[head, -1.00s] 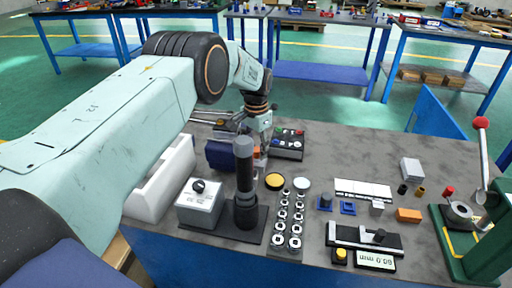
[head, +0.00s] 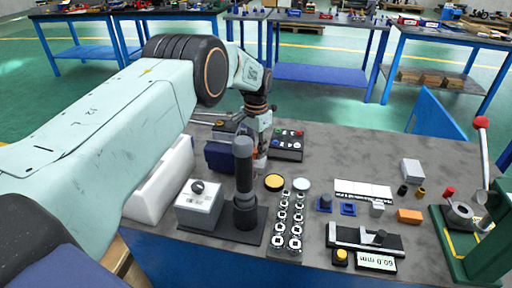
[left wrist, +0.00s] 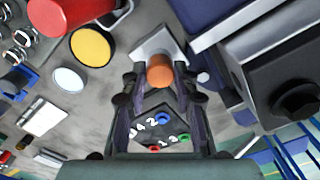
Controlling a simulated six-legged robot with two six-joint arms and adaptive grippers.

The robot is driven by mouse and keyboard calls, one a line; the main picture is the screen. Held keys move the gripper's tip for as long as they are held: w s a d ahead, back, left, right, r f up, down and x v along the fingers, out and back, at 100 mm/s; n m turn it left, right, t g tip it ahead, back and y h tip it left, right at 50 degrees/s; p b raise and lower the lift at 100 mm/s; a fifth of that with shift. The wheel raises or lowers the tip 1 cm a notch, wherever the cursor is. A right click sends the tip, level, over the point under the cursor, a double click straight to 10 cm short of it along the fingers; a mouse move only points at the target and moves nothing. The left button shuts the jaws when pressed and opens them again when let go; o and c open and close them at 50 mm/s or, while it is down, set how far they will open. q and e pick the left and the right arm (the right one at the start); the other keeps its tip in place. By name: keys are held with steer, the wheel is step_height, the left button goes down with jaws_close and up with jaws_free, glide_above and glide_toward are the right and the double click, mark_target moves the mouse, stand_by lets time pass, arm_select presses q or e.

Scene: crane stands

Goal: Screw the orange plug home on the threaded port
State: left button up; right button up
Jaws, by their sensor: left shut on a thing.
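The orange plug (left wrist: 160,72) shows in the left wrist view between the fingertips of my left gripper (left wrist: 158,88), which is shut on it. Its round end faces the camera. A pale grey angular piece (left wrist: 156,40) lies just beyond the plug; I cannot make out the port's threads or whether the plug touches them. In the head view my left gripper (head: 259,158) points down behind the dark upright cylinder, which partly hides it and the plug. My right gripper is not in view.
The dark upright cylinder (head: 244,180), a grey box with a black knob (head: 200,208) and a dark blue block (head: 222,155) stand close by. A button panel (head: 287,145) lies behind. A yellow disc (head: 274,182) and several metal nuts are to the right.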

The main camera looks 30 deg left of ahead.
arm_select(q)
jaws_close()
steer(key=shift+m, duration=1.1)
steer(key=m, duration=0.3)
steer(key=shift+b, duration=0.4)
steer(key=shift+m, duration=0.8)
steer(key=m, duration=0.3)
steer(key=shift+m, duration=0.3)
steer(key=shift+b, duration=0.3)
steer(key=shift+m, duration=1)
steer(key=m, duration=0.3)
